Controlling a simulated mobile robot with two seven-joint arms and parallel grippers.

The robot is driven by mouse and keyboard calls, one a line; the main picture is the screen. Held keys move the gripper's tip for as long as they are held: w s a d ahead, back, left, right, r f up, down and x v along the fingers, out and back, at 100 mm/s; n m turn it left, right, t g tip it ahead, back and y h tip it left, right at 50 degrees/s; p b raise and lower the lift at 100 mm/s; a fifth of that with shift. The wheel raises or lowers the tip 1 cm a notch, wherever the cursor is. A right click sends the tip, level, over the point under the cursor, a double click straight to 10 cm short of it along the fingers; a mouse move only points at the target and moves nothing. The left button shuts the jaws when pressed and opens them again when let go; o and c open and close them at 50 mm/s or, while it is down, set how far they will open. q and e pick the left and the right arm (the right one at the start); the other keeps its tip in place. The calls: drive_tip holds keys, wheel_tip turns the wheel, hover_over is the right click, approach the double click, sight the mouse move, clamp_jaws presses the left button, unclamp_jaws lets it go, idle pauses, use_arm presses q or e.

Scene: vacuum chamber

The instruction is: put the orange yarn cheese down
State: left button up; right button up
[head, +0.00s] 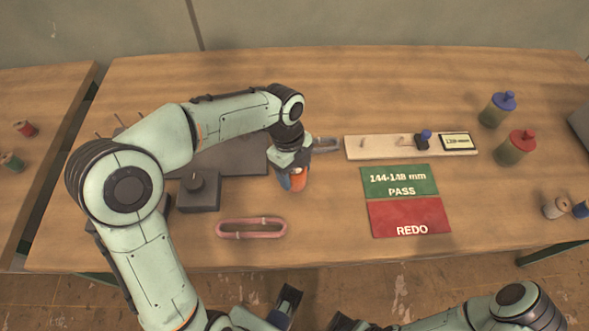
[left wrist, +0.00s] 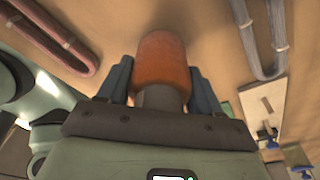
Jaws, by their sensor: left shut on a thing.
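The orange yarn cheese (head: 299,179) is in my left gripper (head: 292,176), low over the wooden table between the dark knobbed block and the sign cards. In the left wrist view the orange yarn cheese (left wrist: 163,62) stands between the two blue-grey fingers, which are shut on its sides near its dark grey lower part. I cannot tell whether its far end touches the table. My right arm shows at the bottom right of the head view; its fingers are not clear enough to judge.
A pink yarn loop (head: 251,228) lies in front; a grey loop (head: 324,144) lies behind the gripper. Right are a pale board (head: 383,150), green PASS card (head: 399,181), red REDO card (head: 409,218), and blue-topped (head: 497,110) and red-topped (head: 515,148) containers. A dark knobbed block (head: 199,192) stands left.

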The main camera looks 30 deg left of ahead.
use_arm(q)
drive_tip(key=shift+f, duration=0.1)
drive_tip(key=o, duration=1.1)
drive_tip(key=r, duration=0.4)
drive_tip(key=a+r+p, duration=0.1)
drive_tip(key=r, duration=0.3)
drive_tip(key=r+p, duration=0.1)
drive_tip(key=r, duration=0.3)
drive_tip(key=shift+w+a+r, duration=0.1)
drive_tip(key=shift+w+a, duration=0.1)
drive_tip(key=shift+a, duration=0.15)
